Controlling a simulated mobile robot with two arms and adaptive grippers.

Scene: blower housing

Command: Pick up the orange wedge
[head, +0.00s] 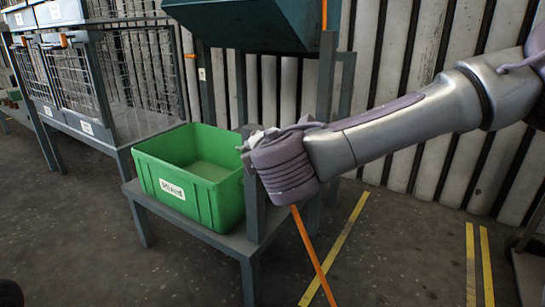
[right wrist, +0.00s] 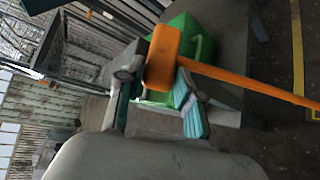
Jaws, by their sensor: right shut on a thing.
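The orange wedge (right wrist: 163,58) is a block on a long thin orange handle that runs off to the right in the right wrist view. My right gripper (right wrist: 157,85) is shut on the wedge, with a finger on each side of the block. In the head view, my right gripper (head: 256,140) is beside the green bin's right end, its fingertips mostly hidden by my wrist. The handle (head: 312,252) slants down toward the floor below my wrist, and the block is hidden there. My left gripper is not in view.
A green bin (head: 216,205) with a white label stands on a grey metal stand (head: 205,232), looking empty in the part I see. A dark green hopper (head: 245,22) hangs above and behind. Wire cages (head: 75,85) stand left.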

